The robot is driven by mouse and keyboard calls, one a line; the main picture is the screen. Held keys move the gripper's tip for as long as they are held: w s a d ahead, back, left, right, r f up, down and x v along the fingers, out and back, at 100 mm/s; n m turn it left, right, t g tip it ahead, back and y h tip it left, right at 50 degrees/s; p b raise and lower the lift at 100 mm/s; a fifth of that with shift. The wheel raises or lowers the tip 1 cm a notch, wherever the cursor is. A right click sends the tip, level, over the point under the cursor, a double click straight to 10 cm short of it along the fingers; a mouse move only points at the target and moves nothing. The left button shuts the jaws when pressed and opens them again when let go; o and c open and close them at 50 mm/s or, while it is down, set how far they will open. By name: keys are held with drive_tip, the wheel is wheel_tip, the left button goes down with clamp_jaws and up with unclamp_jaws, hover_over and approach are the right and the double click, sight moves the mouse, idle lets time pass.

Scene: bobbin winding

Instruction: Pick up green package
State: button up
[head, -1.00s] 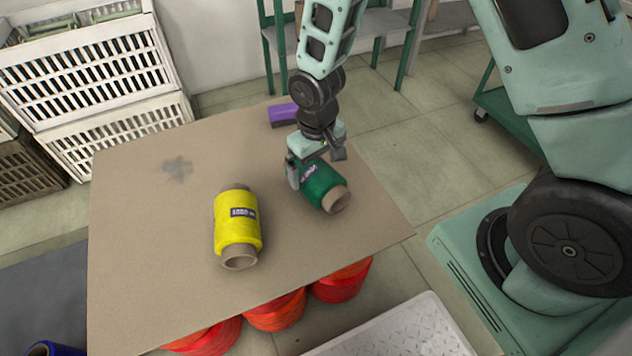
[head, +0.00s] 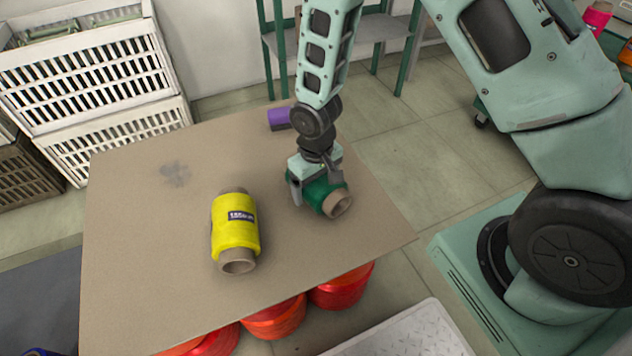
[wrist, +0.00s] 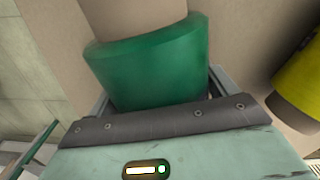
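The green package (head: 325,197) is a spool of green thread on a brown cardboard core, lying on its side on the cardboard tabletop (head: 140,260). My gripper (head: 315,190) is directly over it, with one finger down on each side of the green winding. In the wrist view, the green package (wrist: 150,65) fills the space in front of my gripper (wrist: 160,95), between its fingers. The fingertips are hidden, so I cannot tell whether they touch the thread.
A yellow spool (head: 235,225) lies to the left on the same tabletop. Red spools (head: 342,287) sit under the front edge. White crates (head: 90,80) stand at the back left.

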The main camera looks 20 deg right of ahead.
drive_tip(key=shift+r, duration=0.1)
wheel_tip(320, 180, up, 10)
drive_tip(key=p, duration=0.2)
drive_tip(key=shift+p, duration=0.3)
idle(1.0)
